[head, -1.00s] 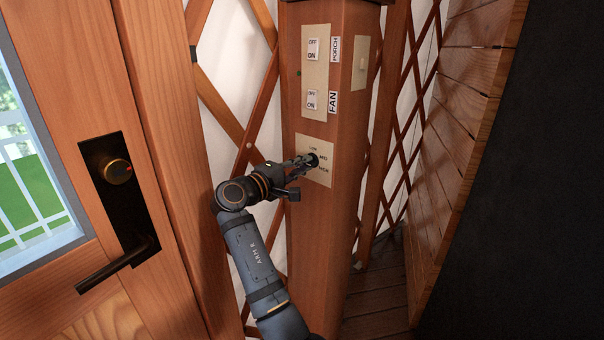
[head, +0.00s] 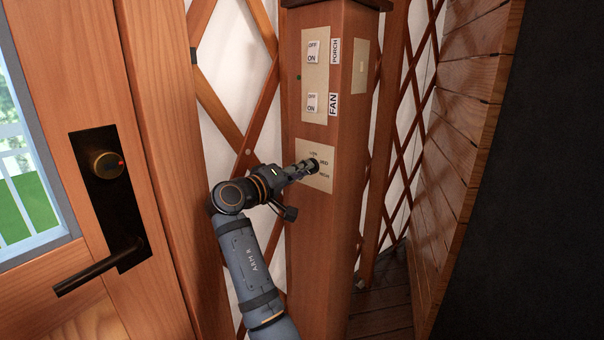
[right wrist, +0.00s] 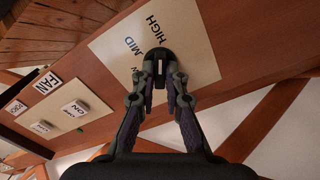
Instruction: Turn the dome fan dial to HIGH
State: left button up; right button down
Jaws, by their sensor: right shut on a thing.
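The dome fan dial (head: 315,163) is a small black knob on a cream plate (head: 318,184), low on the wooden post. In the right wrist view the dial (right wrist: 158,54) has HIGH and MID printed beside it, and LOW is mostly hidden behind a finger. A short white mark shows on the dial, but I cannot tell which label it points to. My right gripper (head: 306,168) reaches the dial from the left. In the right wrist view its two fingertips (right wrist: 160,77) are closed on the dial's sides. My left gripper is out of view.
Above the dial is a plate with PORCH (head: 312,51) and FAN (head: 312,102) rocker switches. A wooden door with a black lever handle (head: 100,267) stands at left. Lattice wall surrounds the post (head: 325,240). A slatted wooden panel (head: 455,150) and a dark surface are at right.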

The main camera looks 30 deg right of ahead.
aim_at(312, 138)
jog(key=shift+f, duration=0.2)
jog(key=c, duration=1.4)
grip_release()
jog(key=shift+r, duration=0.1)
jog(key=shift+o, duration=0.2)
jog(key=r, duration=0.7)
jog(key=shift+w+d+r, duration=0.1)
jog(key=shift+w+d, duration=0.15)
jog(key=shift+w, duration=0.15)
jog(key=r, duration=0.1)
jog(key=s+r, duration=0.1)
jog(key=r, duration=0.1)
jog(key=shift+s+a+r, duration=0.15)
jog(key=shift+s+a, duration=0.05)
jog(key=shift+a, duration=0.2)
jog(key=shift+c, duration=0.2)
jog(key=shift+w+d+f, duration=0.2)
jog(key=shift+w+f, duration=0.1)
jog(key=shift+w, duration=0.1)
jog(key=shift+s+a+r, duration=0.1)
jog(key=shift+s, duration=0.1)
